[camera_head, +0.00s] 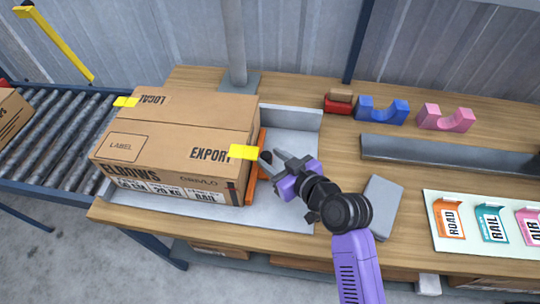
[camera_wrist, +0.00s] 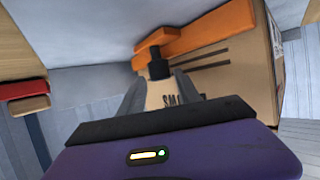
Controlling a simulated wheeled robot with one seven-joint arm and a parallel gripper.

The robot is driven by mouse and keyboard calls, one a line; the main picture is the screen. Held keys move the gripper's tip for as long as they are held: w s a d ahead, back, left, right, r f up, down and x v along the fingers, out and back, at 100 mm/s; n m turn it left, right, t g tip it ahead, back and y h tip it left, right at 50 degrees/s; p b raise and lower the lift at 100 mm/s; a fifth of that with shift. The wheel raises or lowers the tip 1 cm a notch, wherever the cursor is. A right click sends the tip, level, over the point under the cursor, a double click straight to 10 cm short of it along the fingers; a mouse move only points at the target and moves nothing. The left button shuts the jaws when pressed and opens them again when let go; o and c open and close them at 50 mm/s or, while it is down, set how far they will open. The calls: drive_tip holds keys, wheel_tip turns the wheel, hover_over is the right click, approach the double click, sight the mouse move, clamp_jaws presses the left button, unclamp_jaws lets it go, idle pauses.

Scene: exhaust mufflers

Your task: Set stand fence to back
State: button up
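An orange fence (camera_head: 262,138) stands on the grey metal stand (camera_head: 300,143), along the right side of a large cardboard box (camera_head: 180,125). In the wrist view the orange fence (camera_wrist: 210,38) runs beside the box wall (camera_wrist: 250,75), with a short orange arm carrying a black knob (camera_wrist: 159,68). My gripper (camera_head: 271,156) is at the fence's right side, low over the stand. In the wrist view its two grey fingers (camera_wrist: 159,82) are spread, one on each side of the knob, with small gaps showing. The head view partly hides the knob behind the fingers.
Yellow tabs (camera_head: 243,152) show at the box's edges. A roller conveyor (camera_head: 55,135) is at left. Blue (camera_head: 382,112) and pink (camera_head: 445,118) cradles, a grey channel (camera_head: 445,153), a grey block (camera_head: 382,200) and a label board (camera_head: 480,245) lie at right.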

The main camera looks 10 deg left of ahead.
drive_tip(key=shift+w+a+f, duration=0.25)
drive_tip(key=shift+w+a, duration=0.2)
clamp_jaws()
idle(1.2)
